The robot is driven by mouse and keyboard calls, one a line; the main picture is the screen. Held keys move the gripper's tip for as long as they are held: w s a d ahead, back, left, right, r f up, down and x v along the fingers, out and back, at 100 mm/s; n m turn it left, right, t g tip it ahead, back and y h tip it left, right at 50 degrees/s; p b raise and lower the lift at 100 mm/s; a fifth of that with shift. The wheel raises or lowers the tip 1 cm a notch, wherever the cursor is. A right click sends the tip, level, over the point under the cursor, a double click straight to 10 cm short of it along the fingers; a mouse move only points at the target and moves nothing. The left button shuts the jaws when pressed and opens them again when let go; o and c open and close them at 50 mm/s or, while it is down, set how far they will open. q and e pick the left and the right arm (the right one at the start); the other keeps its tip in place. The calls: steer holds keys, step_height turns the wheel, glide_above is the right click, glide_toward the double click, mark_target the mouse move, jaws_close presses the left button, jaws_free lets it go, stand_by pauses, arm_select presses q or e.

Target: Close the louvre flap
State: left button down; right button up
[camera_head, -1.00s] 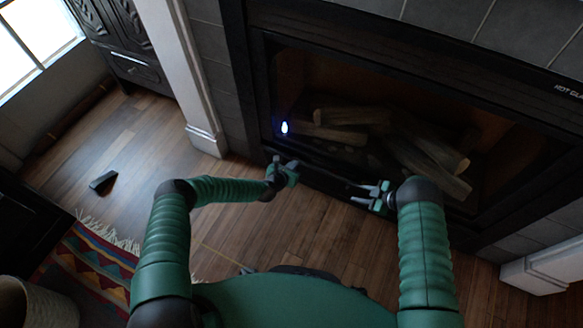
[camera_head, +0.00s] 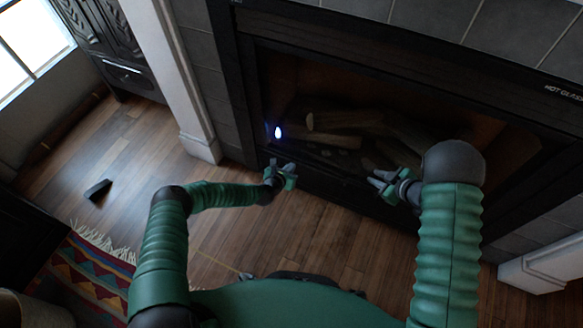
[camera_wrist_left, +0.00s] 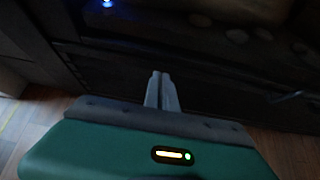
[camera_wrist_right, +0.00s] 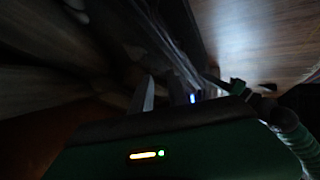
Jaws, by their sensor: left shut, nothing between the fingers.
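The louvre flap seems to be part of the dark lower front of the fireplace (camera_head: 325,183), below the glass; its edges and angle are too dark to tell. In the left wrist view a dark panel (camera_wrist_left: 215,95) lies ahead of my fingers. My left gripper (camera_head: 281,170) is shut and empty, close to the left part of this lower front; its closed fingers also show in the left wrist view (camera_wrist_left: 162,78). I cannot tell whether they touch it. My right gripper (camera_head: 374,180) is open and empty, fingers pointing left, near the lower front.
Logs (camera_head: 345,121) and a small blue-white light (camera_head: 278,132) show in the firebox. A white pillar (camera_head: 180,85) stands left of the fireplace. A dark wedge (camera_head: 98,189) and a fringed rug (camera_head: 85,275) lie on the wood floor at left.

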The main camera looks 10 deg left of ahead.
steer(key=s+d+r+m+h, duration=0.1)
steer(key=s+r+m+h, duration=0.25)
steer(key=r, duration=0.35)
steer(key=s+d+r+m+h, duration=0.2)
steer(key=s+r+m, duration=0.1)
steer(key=r+m, duration=0.25)
steer(key=s+a+r+m+g, duration=0.1)
steer(key=s+r+g, duration=0.1)
steer(key=s, duration=0.7)
steer(key=s+a+r+m+g+b, duration=0.1)
steer(key=s+a+r+m+g, duration=0.1)
steer(key=s, duration=0.7)
steer(key=shift+a+g, duration=0.3)
steer(key=shift+g, duration=0.2)
